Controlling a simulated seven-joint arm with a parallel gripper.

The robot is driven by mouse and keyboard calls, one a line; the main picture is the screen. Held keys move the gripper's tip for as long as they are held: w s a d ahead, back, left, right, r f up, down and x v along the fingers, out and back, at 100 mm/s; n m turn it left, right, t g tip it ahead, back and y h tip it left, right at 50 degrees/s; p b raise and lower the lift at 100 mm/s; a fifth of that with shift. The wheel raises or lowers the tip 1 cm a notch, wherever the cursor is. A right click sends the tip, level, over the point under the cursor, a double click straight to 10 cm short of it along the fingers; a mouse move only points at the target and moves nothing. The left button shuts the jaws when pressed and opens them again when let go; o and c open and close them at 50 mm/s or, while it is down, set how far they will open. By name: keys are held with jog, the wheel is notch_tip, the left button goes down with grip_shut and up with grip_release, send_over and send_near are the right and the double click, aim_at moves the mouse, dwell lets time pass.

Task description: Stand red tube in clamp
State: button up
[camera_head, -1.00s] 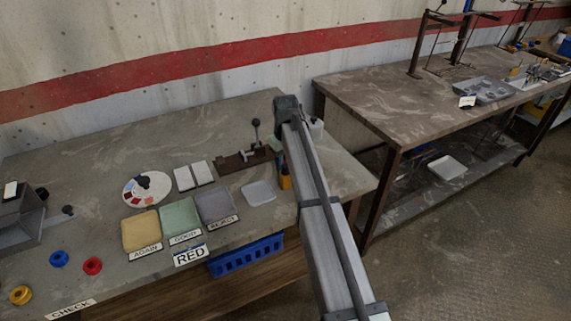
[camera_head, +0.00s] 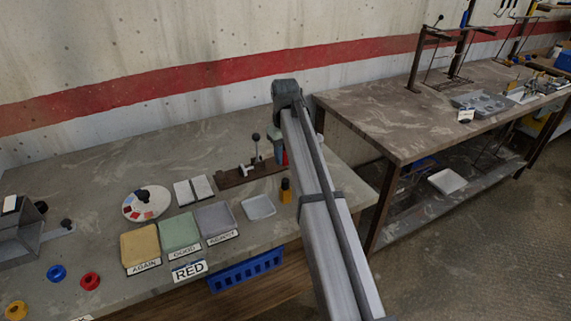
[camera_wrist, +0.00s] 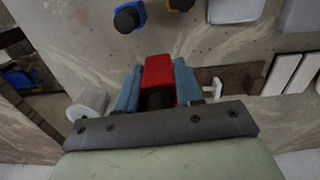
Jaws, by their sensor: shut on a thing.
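The red tube (camera_wrist: 158,75) is between the two blue-grey fingers of my gripper (camera_wrist: 157,88) in the wrist view. My gripper is shut on it. In the head view a small red part of the tube (camera_head: 285,158) shows beside my arm, above the bench at the right end of the rail; most of it is hidden. The clamp (camera_head: 246,168), with a white part and an upright black-knobbed lever, stands on the brown rail (camera_head: 229,179), just left of my gripper. In the wrist view the rail (camera_wrist: 240,78) lies right of the fingers. I cannot tell whether tube and clamp touch.
A yellow bottle with a dark top (camera_head: 286,190) and a pale tray (camera_head: 258,207) stand in front of the rail. White tiles (camera_head: 194,190) and coloured trays (camera_head: 179,232) lie left. A grey cylinder (camera_wrist: 88,104) is left of the fingers in the wrist view. The bench behind the rail is clear.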

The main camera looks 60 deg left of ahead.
jog(key=s+a+f, duration=0.1)
jog(key=s+a, duration=0.9)
jog(key=s, duration=0.4)
jog(key=shift+s+a+f+m, duration=0.2)
jog(key=shift+s+f+m, duration=0.05)
jog(key=shift+s+m, duration=0.1)
jog(key=shift+f, duration=0.1)
